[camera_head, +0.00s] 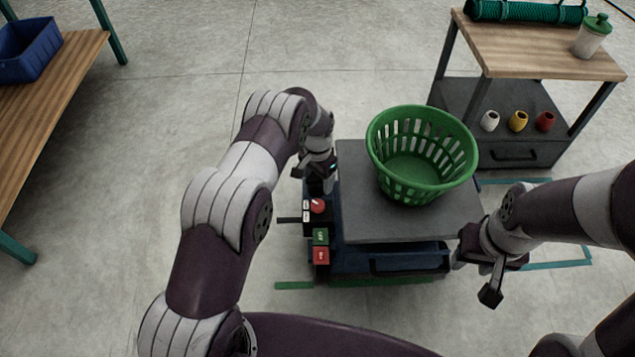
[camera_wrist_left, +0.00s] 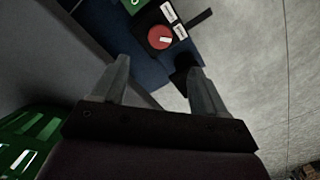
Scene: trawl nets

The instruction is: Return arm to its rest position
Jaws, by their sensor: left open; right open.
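My left gripper (camera_head: 318,178) is at the left edge of the grey-topped cart, above its control panel. In the left wrist view its two fingers (camera_wrist_left: 155,88) are apart with nothing between them. A red round knob (camera_head: 317,205) on the panel shows just beyond the fingers in the left wrist view (camera_wrist_left: 160,37). My right gripper (camera_head: 488,272) is at the right side of the cart, near its front corner, open and empty.
A green basket (camera_head: 424,190) stands empty on the cart top (camera_head: 365,215). Green and red buttons (camera_head: 320,246) are on the panel. A wooden table with a blue bin (camera_head: 28,50) is at left. A shelf unit (camera_head: 535,60) with a jar and cups is at right.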

